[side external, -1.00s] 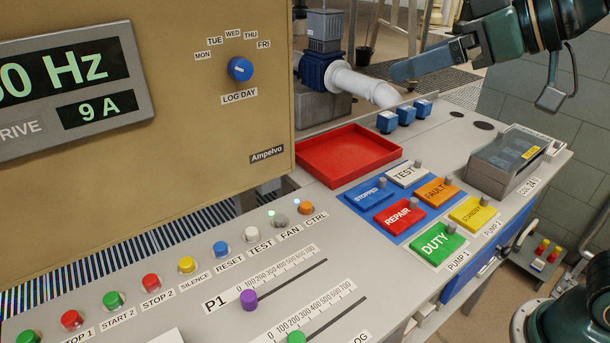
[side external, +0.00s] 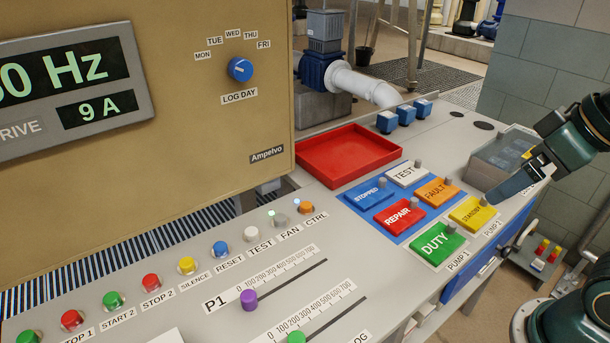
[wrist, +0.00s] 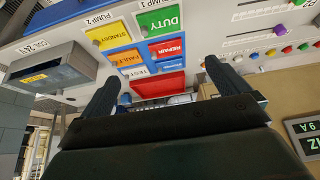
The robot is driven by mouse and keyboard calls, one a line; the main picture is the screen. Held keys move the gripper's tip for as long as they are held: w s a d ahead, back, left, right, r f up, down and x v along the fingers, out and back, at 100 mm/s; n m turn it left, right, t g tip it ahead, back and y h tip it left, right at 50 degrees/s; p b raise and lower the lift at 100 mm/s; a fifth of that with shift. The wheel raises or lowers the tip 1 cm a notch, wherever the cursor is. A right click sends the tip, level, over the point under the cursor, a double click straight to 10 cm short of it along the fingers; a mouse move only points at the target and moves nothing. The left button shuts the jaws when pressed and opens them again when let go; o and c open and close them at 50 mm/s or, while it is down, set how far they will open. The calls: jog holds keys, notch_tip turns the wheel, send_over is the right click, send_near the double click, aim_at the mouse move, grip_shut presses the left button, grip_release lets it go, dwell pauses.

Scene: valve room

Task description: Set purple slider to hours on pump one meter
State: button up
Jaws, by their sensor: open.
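The purple slider (side external: 249,300) is a round knob at the low end of the P1 track (side external: 293,276), beside a scale numbered from 0 up into the hundreds. It also shows small at the upper right of the wrist view (wrist: 280,31). My gripper (side external: 508,190) is at the right in the side view, above the panel's right edge near the STANDBY tile and far from the slider. In the wrist view its two fingers (wrist: 160,72) are spread apart with nothing between them. No pump one hours reading is legible.
A green slider (side external: 296,338) sits nearer than the purple one. Colored buttons (side external: 186,265) line the panel behind the tracks. Raised tiles (side external: 436,243), a red tray (side external: 348,156) and a clear-lidded box (side external: 497,158) stand toward the right. Space above the tracks is clear.

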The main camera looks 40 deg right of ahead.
jog(key=shift+w, duration=0.1)
jog(key=c, duration=0.7)
jog(key=shift+w+a+r, duration=0.15)
jog(key=shift+w+r, duration=0.05)
jog(key=c, duration=0.3)
jog(key=shift+n+g+y, duration=0.5)
jog(key=shift+n+g, duration=0.3)
jog(key=shift+g, duration=0.1)
jog(key=w+a+r, duration=0.1)
jog(key=w+a, duration=0.1)
jog(key=w+a+r, duration=0.1)
jog(key=w+a, duration=0.1)
jog(key=w, duration=0.1)
jog(key=w+a+r, duration=0.1)
jog(key=w+a, duration=0.1)
jog(key=w, duration=0.1)
jog(key=shift+w+a+r, duration=0.1)
jog(key=shift+w+r, duration=0.05)
jog(key=shift+r, duration=0.15)
jog(key=shift+c, duration=1)
jog(key=w+a+f+n+g, duration=0.1)
jog(key=w+a, duration=0.4)
jog(key=a, duration=0.4)
jog(key=w+a+f+n+g, duration=0.15)
jog(key=w+a, duration=0.25)
jog(key=a, duration=0.4)
jog(key=a+f+n+g+h, duration=0.1)
jog(key=a+f, duration=0.4)
jog(key=a, duration=0.7)
jog(key=shift+w+f, duration=0.35)
